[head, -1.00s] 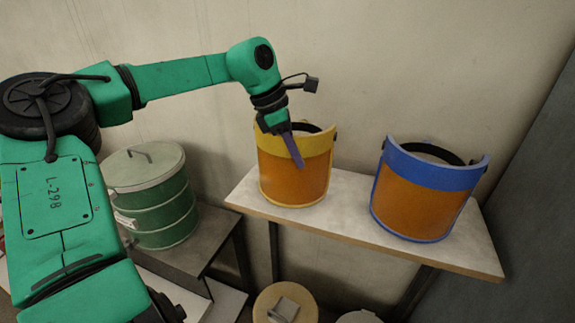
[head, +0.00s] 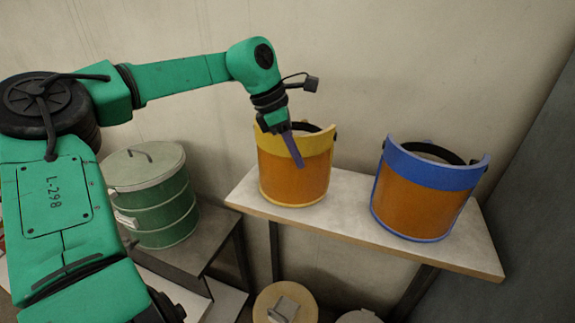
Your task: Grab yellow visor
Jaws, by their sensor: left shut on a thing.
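The yellow visor (head: 312,147) has a yellow brow band and an orange shield. It stands upright on the left part of the wooden shelf (head: 345,228). One purple finger shows in front of the band and shield; the other finger is hidden. The gripper is shut on the visor's brow band.
A blue visor (head: 437,166) with an orange shield stands on the shelf to the right. A round wooden lid (head: 268,302) shows below the shelf. The wall is close behind.

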